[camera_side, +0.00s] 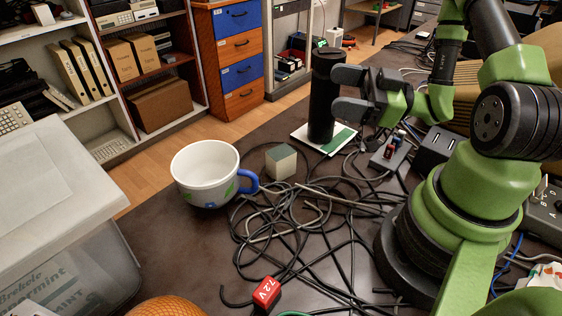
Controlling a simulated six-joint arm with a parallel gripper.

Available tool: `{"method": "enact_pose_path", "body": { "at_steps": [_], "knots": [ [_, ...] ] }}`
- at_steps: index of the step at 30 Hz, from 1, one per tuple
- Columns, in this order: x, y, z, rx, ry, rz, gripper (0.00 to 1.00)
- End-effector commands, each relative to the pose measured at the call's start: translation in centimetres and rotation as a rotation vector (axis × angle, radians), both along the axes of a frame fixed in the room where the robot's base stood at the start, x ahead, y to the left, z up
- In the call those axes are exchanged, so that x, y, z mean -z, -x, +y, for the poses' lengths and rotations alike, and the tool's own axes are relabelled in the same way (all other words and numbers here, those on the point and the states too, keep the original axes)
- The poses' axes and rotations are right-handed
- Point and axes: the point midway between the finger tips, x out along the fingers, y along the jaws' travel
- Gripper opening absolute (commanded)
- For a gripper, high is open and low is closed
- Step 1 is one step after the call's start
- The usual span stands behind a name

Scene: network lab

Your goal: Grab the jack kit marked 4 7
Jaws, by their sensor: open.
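My gripper (344,91) is open, its two grey fingers pointing left, one above the other in the picture. The fingertips overlap the right edge of an upright black cylinder (321,100); I cannot tell whether they touch it. The cylinder stands on a white and green card (341,138). No marking 4 7 is legible anywhere. A small grey box with red and blue parts on top (390,152) sits below and right of my gripper; I cannot tell whether it is the jack kit.
Tangled black cables (300,225) cover the middle of the dark table. A white mug with a blue handle (206,172), a grey-green cube (281,161) and a red 7.2 V block (266,291) stand around them. A lidded plastic bin (75,265) fills the lower left.

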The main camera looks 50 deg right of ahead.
Motion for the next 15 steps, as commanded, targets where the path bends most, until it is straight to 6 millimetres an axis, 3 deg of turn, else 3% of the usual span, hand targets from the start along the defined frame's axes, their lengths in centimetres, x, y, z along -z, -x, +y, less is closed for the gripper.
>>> {"method": "enact_pose_path", "body": {
  "at_steps": [3,7,11,14,15],
  "knots": [
    [0.6,1.0,4.4,-0.337,0.372,-0.286,0.85],
    [2.7,3.3,7.6,-0.751,0.758,-0.781,0.85],
    [6.0,4.7,7.7,-1.211,1.033,-1.559,0.85],
    [8.0,3.0,6.3,-1.504,1.032,-2.264,0.85],
    [8.4,1.7,5.7,1.580,-0.957,2.525,0.85]
  ]
}}
